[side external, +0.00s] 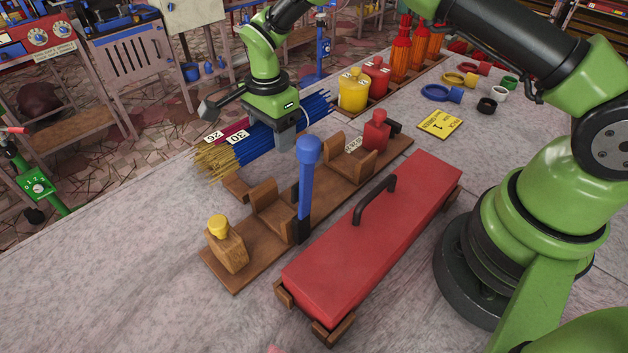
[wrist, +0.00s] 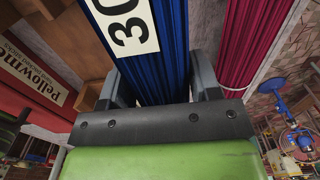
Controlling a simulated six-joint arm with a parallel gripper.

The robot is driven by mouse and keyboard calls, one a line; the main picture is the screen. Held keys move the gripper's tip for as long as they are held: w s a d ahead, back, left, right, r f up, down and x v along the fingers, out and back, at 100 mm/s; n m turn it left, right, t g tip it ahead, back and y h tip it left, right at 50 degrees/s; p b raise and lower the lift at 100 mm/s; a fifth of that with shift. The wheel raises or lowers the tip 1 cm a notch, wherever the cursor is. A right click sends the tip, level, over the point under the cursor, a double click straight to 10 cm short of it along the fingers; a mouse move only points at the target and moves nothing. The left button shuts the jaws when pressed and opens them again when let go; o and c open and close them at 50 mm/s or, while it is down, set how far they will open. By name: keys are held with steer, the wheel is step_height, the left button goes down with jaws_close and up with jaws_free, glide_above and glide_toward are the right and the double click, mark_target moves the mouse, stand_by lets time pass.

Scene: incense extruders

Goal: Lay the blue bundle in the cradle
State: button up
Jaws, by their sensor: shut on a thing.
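The blue bundle (side external: 262,143) is a bunch of thin blue sticks with yellow ends at its left and a white label marked 30. My gripper (side external: 287,143) is shut around it near its middle. In the wrist view the blue bundle (wrist: 150,75) runs between the jaws (wrist: 160,92). The wooden cradle has two notched blocks, a left one (side external: 276,215) and a right one (side external: 333,148), on a long board (side external: 236,278). No bundle lies in the notches. The blue bundle is behind them, roughly parallel to the board; its exact height is unclear.
A magenta bundle (side external: 236,128) labelled 26 lies just behind the blue one. A blue-topped post (side external: 308,180) rises from the cradle's front side. A yellow-knobbed block (side external: 227,247) and a red bottle (side external: 376,133) stand at the board's ends. A red lidded box (side external: 370,238) is in front.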

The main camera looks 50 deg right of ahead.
step_height(320, 180, up, 23)
steer(key=s+m, duration=0.6)
steer(key=m, duration=1.2)
steer(key=s+m, duration=0.5)
steer(key=m, duration=1.3)
steer(key=f, duration=2.6)
steer(key=shift+a+f, duration=0.1)
steer(key=shift+a, duration=0.2)
steer(key=o, duration=1)
steer(key=shift+c, duration=0.2)
